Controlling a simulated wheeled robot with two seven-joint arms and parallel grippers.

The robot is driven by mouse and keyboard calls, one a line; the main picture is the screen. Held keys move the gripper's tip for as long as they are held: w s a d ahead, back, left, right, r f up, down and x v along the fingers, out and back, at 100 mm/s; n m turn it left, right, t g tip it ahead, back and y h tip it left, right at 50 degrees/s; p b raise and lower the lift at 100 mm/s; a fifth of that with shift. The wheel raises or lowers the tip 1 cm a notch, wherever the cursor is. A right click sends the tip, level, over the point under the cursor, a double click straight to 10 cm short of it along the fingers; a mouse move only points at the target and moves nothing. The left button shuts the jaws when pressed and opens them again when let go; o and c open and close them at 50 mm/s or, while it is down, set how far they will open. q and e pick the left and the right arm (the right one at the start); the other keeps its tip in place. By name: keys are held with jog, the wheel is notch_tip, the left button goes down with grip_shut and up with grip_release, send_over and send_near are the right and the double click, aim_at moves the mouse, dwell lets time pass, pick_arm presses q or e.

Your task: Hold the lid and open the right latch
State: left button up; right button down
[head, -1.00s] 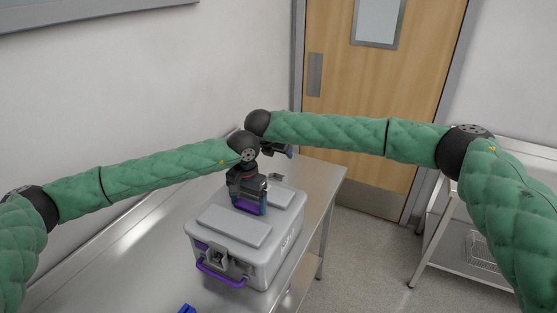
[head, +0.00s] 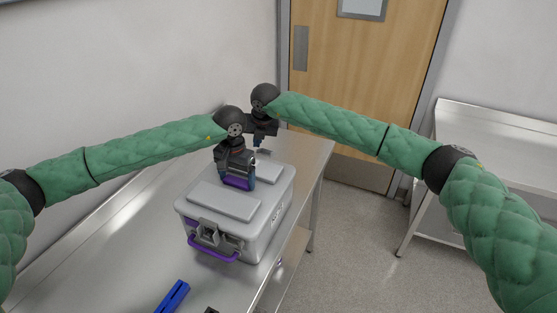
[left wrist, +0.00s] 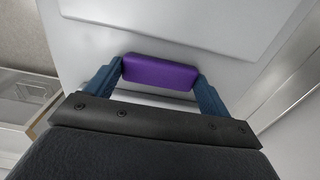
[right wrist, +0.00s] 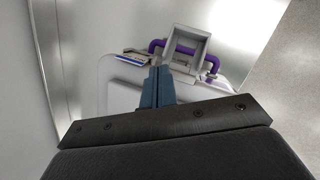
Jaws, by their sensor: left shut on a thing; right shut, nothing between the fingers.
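A grey case (head: 262,229) with a light grey lid (head: 222,201) stands on a steel table. My left gripper (head: 238,183) is shut on the purple grip on top of the lid; the left wrist view shows this purple grip (left wrist: 160,76) between the blue fingers. My right gripper (head: 259,143) is above the case's far end, its fingers shut and empty. In the right wrist view its fingers (right wrist: 157,82) are beside a grey latch frame (right wrist: 186,46) that appears to stand up, near a purple handle (right wrist: 212,64). Contact there is unclear. A front latch (head: 208,228) and purple front handle (head: 212,252) face me.
A blue object (head: 172,297) lies on the steel table (head: 110,245) in front of the case. A wall runs along the left. A wooden door (head: 360,75) is behind, and another steel table (head: 500,150) stands at the right, with open floor between.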

aim_at(265, 153)
jog(key=shift+s+d+f+n+g+y, duration=0.1)
jog(key=shift+s+f+n+g+y, duration=0.15)
jog(key=shift+n+y, duration=0.25)
jog(key=shift+d+f+n+g+y, duration=0.15)
jog(key=shift+n+g+y, duration=0.25)
jog(key=shift+y, duration=0.2)
jog(key=d+n+y, duration=0.1)
jog(key=n+y, duration=0.1)
jog(key=y, duration=0.1)
jog(key=shift+d+f+g, duration=0.25)
jog(key=shift+d+g, duration=0.1)
jog(key=d+f+n+t+y, duration=0.1)
jog(key=d+f+n+y, duration=0.2)
jog(key=d, duration=0.4)
jog(key=d+f+n+t+y, duration=0.1)
jog(key=d+f+n+y, duration=0.2)
jog(key=d, duration=0.4)
jog(key=w+a+f+m, duration=0.1)
jog(key=w+a+f, duration=0.2)
jog(key=a, duration=0.6)
jog(key=shift+y, duration=0.4)
